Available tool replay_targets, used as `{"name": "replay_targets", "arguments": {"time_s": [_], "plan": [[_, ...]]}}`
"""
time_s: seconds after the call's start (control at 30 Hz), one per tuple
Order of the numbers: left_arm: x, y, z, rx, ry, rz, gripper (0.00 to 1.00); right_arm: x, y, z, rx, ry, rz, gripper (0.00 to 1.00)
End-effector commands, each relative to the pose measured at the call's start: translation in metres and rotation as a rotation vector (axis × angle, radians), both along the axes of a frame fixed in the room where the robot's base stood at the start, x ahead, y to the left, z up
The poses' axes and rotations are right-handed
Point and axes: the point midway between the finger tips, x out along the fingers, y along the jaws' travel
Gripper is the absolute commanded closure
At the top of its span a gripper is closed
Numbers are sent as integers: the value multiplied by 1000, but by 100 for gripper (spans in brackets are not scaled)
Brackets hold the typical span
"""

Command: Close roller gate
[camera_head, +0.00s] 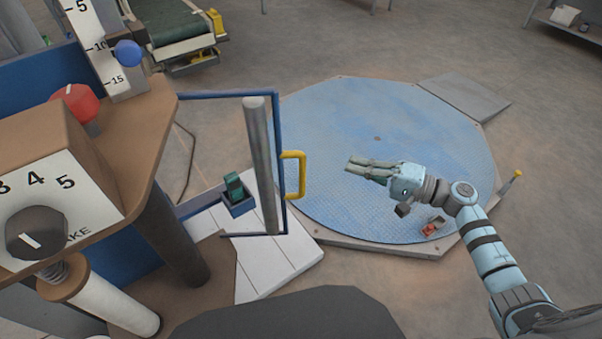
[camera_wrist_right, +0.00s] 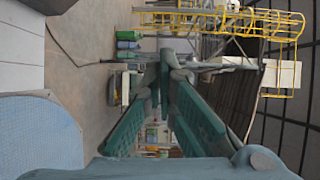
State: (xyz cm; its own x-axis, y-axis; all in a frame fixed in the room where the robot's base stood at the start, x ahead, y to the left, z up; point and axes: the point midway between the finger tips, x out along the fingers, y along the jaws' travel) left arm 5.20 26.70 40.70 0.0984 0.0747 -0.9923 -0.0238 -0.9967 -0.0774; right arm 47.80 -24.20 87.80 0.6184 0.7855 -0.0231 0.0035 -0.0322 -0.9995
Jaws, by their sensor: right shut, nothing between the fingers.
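The roller gate (camera_head: 259,150) is a blue frame with a grey vertical roller, standing out from the filler machine on the left in the head view. A yellow handle (camera_head: 301,175) sits on its outer edge. My right gripper (camera_head: 352,165) is to the right of the handle, clearly apart from it, with its fingers pointing left towards the gate. It is shut and empty. The right wrist view shows its green fingers (camera_wrist_right: 164,72) meeting at the tips; I cannot make out the gate there. My left gripper is not in view.
A blue round floor plate (camera_head: 400,130) lies under the right arm, with a small orange-red item (camera_head: 432,228) on it. The filler machine has a red knob (camera_head: 75,103), a blue knob (camera_head: 128,53) and a dark dial (camera_head: 37,233). A green conveyor (camera_head: 175,22) stands behind.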

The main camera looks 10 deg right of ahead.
Motion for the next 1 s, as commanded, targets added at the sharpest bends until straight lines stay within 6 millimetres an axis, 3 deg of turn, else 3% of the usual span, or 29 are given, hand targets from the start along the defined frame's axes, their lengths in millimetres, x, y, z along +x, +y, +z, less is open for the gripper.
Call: {"name": "replay_targets", "arguments": {"time_s": [0.23, 0.6, 0.8, 1.0], "plan": [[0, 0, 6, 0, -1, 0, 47, 10, 19, 9, 39, 1, 12, 100], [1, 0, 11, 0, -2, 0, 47, 59, 84, 8, 37, 3, 15, 100], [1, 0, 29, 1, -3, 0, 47, 28, 92, 9, 33, 5, 15, 100], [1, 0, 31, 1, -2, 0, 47, 19, 95, 7, 34, 5, 15, 100]]}}
